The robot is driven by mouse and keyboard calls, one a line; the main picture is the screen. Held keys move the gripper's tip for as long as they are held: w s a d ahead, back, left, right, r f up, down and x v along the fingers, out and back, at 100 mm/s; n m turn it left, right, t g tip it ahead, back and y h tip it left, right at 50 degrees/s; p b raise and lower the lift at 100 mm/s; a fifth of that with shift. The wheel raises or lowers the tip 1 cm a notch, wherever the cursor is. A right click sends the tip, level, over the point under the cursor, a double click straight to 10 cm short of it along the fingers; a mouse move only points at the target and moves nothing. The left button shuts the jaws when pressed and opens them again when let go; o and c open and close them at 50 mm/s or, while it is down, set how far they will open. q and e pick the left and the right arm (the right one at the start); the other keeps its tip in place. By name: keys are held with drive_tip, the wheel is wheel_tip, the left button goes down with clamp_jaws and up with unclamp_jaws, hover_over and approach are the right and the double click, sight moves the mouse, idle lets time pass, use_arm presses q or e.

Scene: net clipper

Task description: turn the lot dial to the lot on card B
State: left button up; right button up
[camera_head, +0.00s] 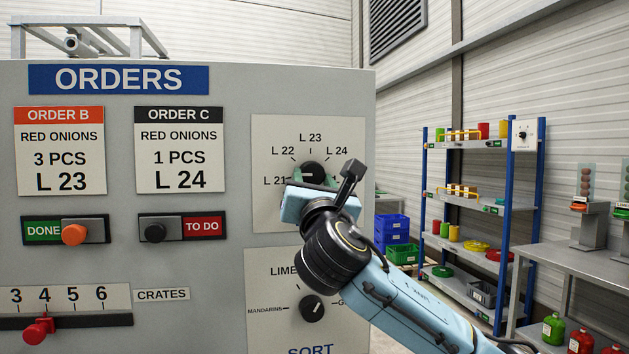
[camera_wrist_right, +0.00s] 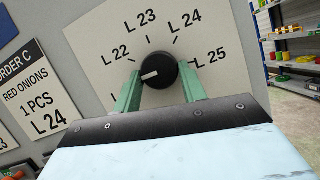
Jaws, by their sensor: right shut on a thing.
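The lot dial (camera_head: 312,172) is a round black knob with a white mark, on a pale plate with labels L 21 to L 25. In the right wrist view, the dial (camera_wrist_right: 158,71) has its mark pointing left and slightly down, about towards L 21. Card B (camera_head: 60,151), with an orange header, reads red onions, 3 PCS, L 23. My right gripper (camera_head: 312,178) is at the dial. In the wrist view its green fingers (camera_wrist_right: 160,92) are on either side of the knob, shut on it. The gripper partly hides the dial and L 21 label. My left gripper is out of view.
Card C (camera_head: 179,150) reads L 24. Below the cards are a DONE slider (camera_head: 75,234) and a TO DO slider (camera_head: 153,232). The SORT dial (camera_head: 312,308) sits below my right gripper. A crates slider (camera_head: 38,331) is at lower left. Shelves stand at right.

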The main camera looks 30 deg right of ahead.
drive_tip(key=m+h, duration=0.1)
drive_tip(key=m, duration=0.1)
drive_tip(key=m+g+h+p, duration=0.1)
drive_tip(key=m, duration=0.1)
drive_tip(key=m+g+h, duration=0.1)
drive_tip(key=m, duration=0.1)
drive_tip(key=shift+w+a+r+m, duration=0.1)
drive_tip(key=shift+a+m, duration=0.15)
drive_tip(key=shift+m, duration=0.05)
drive_tip(key=m+g+p, duration=0.1)
drive_tip(key=m, duration=0.1)
drive_tip(key=m+g+h+p, duration=0.1)
drive_tip(key=m, duration=0.1)
drive_tip(key=shift+a+r+m, duration=0.15)
drive_tip(key=shift+r+m, duration=0.05)
drive_tip(key=shift+m, duration=0.2)
drive_tip(key=m+p, duration=0.1)
drive_tip(key=m, duration=0.1)
drive_tip(key=m+g+p, duration=0.1)
drive_tip(key=m, duration=0.1)
drive_tip(key=m+g+p, duration=0.1)
drive_tip(key=shift+a+r+m+p, duration=0.1)
drive_tip(key=shift+r+m+p, duration=0.2)
drive_tip(key=shift+m, duration=0.1)
drive_tip(key=shift+m+g+y+p, duration=0.4)
drive_tip(key=shift+m+g+p, duration=0.3)
drive_tip(key=shift+m+p, duration=0.85)
drive_tip(key=shift+m, duration=0.35)
drive_tip(key=o, duration=1)
drive_tip(key=shift+c, duration=0.2)
